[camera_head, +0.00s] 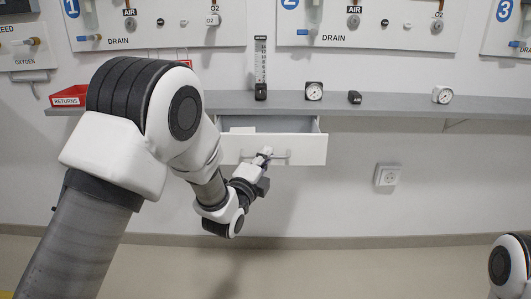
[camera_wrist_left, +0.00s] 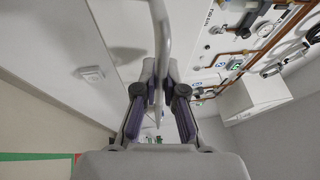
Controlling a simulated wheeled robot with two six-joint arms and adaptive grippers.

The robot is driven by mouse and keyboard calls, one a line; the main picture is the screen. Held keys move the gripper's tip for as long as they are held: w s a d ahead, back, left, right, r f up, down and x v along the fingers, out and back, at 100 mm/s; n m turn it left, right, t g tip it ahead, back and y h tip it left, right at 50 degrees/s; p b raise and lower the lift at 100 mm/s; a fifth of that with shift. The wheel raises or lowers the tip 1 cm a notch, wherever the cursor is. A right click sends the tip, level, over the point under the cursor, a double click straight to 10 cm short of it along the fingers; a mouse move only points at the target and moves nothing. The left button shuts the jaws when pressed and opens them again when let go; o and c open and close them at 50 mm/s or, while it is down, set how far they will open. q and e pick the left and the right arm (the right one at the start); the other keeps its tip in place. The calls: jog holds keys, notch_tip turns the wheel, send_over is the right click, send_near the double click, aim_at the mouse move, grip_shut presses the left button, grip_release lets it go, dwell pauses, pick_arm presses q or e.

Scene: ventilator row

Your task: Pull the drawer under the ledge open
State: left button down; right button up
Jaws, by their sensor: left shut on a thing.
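The drawer (camera_head: 310,150) under the grey ledge (camera_head: 385,106) stands pulled out, with its front well forward of the ledge and part of its inside showing. Something pale lies inside it at the back left. My left gripper (camera_head: 264,156) is shut on the drawer's handle (camera_head: 284,155), a thin bar across the drawer front. In the left wrist view the handle (camera_wrist_left: 162,35) runs as a pale bar between the fingers of the left gripper (camera_wrist_left: 158,85). My right gripper is out of view.
On the ledge stand a red RETURNS bin (camera_head: 68,95), a flowmeter (camera_head: 260,75), two round gauges (camera_head: 314,91) (camera_head: 442,95) and a small black block (camera_head: 354,97). A wall socket (camera_head: 388,177) is right of the drawer. The space before the wall there is clear.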

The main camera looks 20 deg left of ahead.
pick_arm(q)
jog(key=shift+s+d, duration=0.1)
jog(key=shift+s, duration=0.15)
jog(key=c, duration=1.2)
grip_release()
jog(key=shift+c, duration=0.2)
jog(key=v, duration=1.2)
jog(key=shift+f, duration=0.1)
